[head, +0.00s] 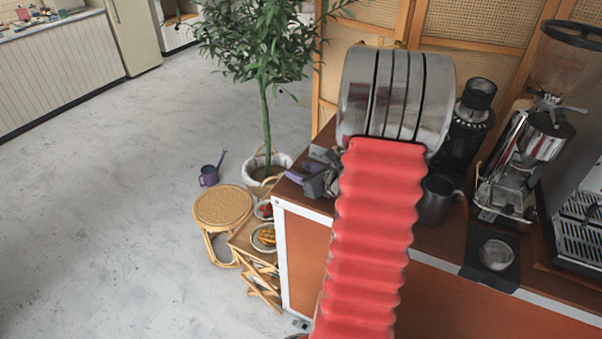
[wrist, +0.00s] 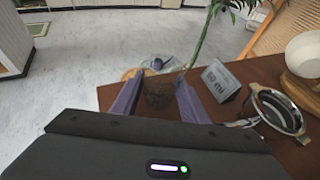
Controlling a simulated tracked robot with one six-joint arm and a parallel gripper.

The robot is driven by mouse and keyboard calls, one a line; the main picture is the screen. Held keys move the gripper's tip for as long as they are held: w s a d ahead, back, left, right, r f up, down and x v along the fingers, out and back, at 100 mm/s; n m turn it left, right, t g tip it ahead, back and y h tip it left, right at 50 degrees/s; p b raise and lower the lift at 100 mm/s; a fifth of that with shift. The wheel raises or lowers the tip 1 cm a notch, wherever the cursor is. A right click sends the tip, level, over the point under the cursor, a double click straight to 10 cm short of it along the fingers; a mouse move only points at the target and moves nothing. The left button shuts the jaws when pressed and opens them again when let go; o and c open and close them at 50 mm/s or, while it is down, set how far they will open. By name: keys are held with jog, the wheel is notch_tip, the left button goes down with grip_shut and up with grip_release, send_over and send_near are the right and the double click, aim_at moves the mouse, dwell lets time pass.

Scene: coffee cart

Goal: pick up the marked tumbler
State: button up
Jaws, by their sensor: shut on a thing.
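In the wrist view my gripper (wrist: 158,100) has its two purple fingers closed on the sides of a small, dark, see-through tumbler (wrist: 158,91). The tumbler is near the counter's edge; whether it touches the counter I cannot tell. No marking on it can be made out. A grey card reading "60 ml" (wrist: 222,80) stands just right of the fingers. In the head view my gripper (head: 308,177) is at the counter's left end, partly hidden by my arm, and the tumbler cannot be made out.
A metal ring-shaped tool (wrist: 280,112) lies right of the card. A potted plant (head: 265,100) and rattan stool (head: 224,207) stand beyond the counter's left edge.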

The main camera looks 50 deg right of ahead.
notch_tip(320, 180, up, 9)
jog(key=shift+r, duration=0.2)
dwell(0.3)
dwell(0.5)
jog(key=w+a+f+n+y, duration=0.1)
jog(key=w+a, duration=0.4)
jog(key=a, duration=0.5)
jog(key=w+a+f+n+y, duration=0.1)
jog(key=w+a, duration=0.4)
jog(key=a, duration=0.5)
jog(key=shift+w+a+f+n+t+y, duration=0.2)
jog(key=shift+f+n+t+y, duration=0.25)
jog(key=shift+y, duration=0.35)
jog(key=a+f+y, duration=0.1)
jog(key=a, duration=0.5)
jog(key=a+f+n+y, duration=0.1)
jog(key=a, duration=0.5)
jog(key=w+a+f+n+g, duration=0.1)
jog(key=a, duration=0.5)
jog(key=shift+n+y, duration=0.25)
jog(key=shift+y, duration=0.15)
jog(key=shift+c, duration=0.2)
jog(key=shift+a, duration=0.25)
jog(key=shift+s, duration=0.2)
